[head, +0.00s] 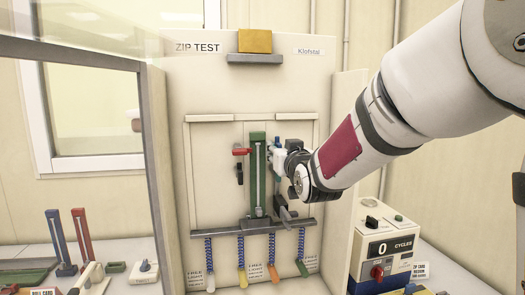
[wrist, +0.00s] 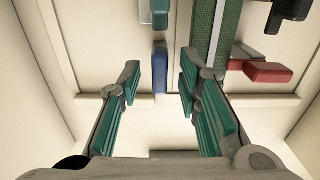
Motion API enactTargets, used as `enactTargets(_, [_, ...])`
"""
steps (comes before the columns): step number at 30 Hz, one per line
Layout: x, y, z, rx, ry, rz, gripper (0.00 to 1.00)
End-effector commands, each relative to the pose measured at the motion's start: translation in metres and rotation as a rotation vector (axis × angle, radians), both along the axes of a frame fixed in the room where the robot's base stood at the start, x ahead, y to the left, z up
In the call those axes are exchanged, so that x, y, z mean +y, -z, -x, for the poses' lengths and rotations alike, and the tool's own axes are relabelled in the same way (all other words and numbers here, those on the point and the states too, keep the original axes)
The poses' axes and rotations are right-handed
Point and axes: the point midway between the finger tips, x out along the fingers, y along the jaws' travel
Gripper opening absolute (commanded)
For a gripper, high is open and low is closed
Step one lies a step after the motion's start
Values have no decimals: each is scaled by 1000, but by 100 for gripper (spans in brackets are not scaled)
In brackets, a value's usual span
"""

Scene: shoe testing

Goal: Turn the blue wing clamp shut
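The blue wing clamp (wrist: 160,68) shows in the wrist view as a blue bar between my fingertips, with a clear gap to each side. A teal-green block (wrist: 160,14) shows just above it. My gripper (wrist: 160,82) is open, with its ridged teal pads apart and nothing held. In the head view my gripper (head: 283,158) is at the right side of the green zip strip (head: 257,180) and hides most of the blue clamp there. I cannot tell whether the pads touch the clamp.
A red clamp (head: 241,152) with a black part below it is left of the strip. A grey bar (head: 235,229) with several hanging coloured tabs crosses below. A cycle counter box (head: 385,245) stands at the right. Side walls flank the panel.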

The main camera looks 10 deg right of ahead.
Motion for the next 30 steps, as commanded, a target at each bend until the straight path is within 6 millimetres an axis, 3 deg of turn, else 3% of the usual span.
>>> enactTargets(5, [0,0,0,0,0,0,32])
enactTargets(10, [0,0,0,0,0,0,0])
enactTargets(22, [0,0,0,-1,0,29,0])
enactTargets(30, [1,0,0,-2,0,176,0])
